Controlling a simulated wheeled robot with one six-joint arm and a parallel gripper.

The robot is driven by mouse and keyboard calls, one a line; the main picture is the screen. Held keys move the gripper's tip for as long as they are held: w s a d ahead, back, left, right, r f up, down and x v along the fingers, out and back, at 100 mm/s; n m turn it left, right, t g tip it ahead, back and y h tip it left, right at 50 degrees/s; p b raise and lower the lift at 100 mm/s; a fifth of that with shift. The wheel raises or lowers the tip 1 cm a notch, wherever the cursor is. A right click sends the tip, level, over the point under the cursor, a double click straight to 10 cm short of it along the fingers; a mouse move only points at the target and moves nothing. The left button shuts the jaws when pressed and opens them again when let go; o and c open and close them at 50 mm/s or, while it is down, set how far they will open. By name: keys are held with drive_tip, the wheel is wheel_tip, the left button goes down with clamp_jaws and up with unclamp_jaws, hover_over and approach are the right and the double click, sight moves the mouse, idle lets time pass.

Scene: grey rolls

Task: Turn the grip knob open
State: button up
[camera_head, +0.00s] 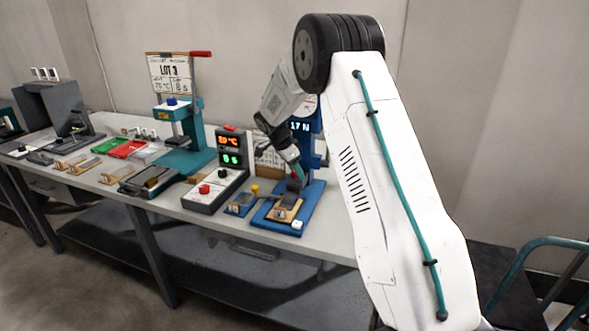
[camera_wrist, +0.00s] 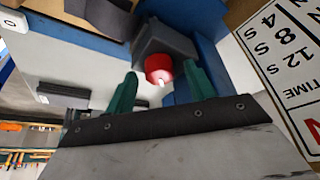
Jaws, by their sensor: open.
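The grip knob (camera_wrist: 159,68) is red with a small white mark on its rim. It sits on a dark grey clamp block (camera_wrist: 165,45) in the wrist view. My gripper (camera_wrist: 160,74) is open, with one teal finger on either side of the knob as seen from the wrist. I cannot tell whether either finger touches it. In the head view my gripper (camera_head: 296,168) points down at the blue test stand (camera_head: 312,205), just above the dark grey block. The knob is largely hidden there by my gripper.
The stand's display (camera_head: 300,126) reads 17 N. A controller box (camera_head: 213,190) with lit digits stands left of it, and a teal press (camera_head: 185,150) farther left. A printed card (camera_wrist: 285,75) is close on the right in the wrist view. Small samples crowd the bench.

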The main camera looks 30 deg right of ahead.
drive_tip(key=c, duration=1)
drive_tip(key=shift+n, duration=0.3)
drive_tip(key=n+t, duration=0.1)
drive_tip(key=n, duration=0.2)
drive_tip(key=shift+s+t, duration=0.15)
drive_tip(key=shift+t, duration=0.15)
drive_tip(key=n+t, duration=0.1)
drive_tip(key=n, duration=0.4)
drive_tip(key=shift+s+d+t+y, duration=0.1)
drive_tip(key=shift+t+y, duration=0.3)
drive_tip(key=n+t+y, duration=0.1)
drive_tip(key=n, duration=0.3)
drive_tip(key=shift+d, duration=0.1)
drive_tip(key=n+y, duration=0.1)
drive_tip(key=n, duration=0.1)
drive_tip(key=n+y, duration=0.1)
drive_tip(key=n, duration=0.2)
drive_tip(key=shift+s+d+t, duration=0.1)
drive_tip(key=shift+t, duration=0.3)
drive_tip(key=shift+n, duration=0.3)
drive_tip(key=o, duration=1)
